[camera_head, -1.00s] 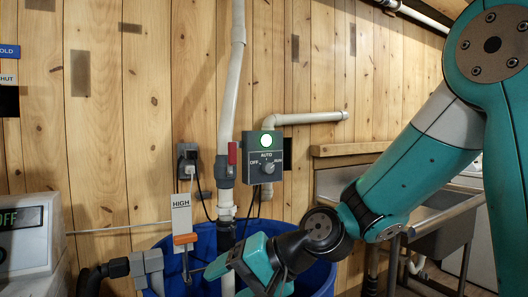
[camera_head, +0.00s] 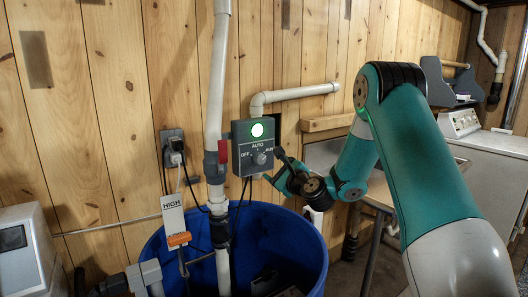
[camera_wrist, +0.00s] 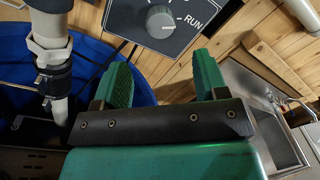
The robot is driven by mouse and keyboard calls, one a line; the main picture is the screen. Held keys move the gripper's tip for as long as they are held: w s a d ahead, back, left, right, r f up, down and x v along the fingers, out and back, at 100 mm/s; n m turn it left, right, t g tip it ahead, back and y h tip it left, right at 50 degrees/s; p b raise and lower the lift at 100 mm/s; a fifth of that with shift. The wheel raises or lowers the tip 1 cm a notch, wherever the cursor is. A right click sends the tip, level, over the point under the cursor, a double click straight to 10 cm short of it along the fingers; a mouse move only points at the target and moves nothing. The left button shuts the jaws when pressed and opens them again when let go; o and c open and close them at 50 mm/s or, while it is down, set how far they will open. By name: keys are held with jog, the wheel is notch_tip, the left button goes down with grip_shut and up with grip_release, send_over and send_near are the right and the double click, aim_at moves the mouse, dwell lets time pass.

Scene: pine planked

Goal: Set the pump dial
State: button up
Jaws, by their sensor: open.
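The dial (camera_wrist: 160,21) also shows at the top of the wrist view, beside the RUN label. In the head view my gripper (camera_head: 284,167) is just right of the box.
A white pipe (camera_head: 217,90) with a red valve handle (camera_head: 223,152) runs down left of the box into a blue barrel (camera_head: 180,238). A white HIGH sign (camera_head: 173,213) hangs at its left. A metal sink (camera_wrist: 262,113) is at the right.

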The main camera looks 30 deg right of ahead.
aim_at(262, 160)
jog(key=w+p, duration=0.3)
jog(key=w, duration=0.5)
jog(key=shift+w+d, duration=0.15)
jog(key=shift+w, duration=0.15)
jog(key=c, duration=0.9)
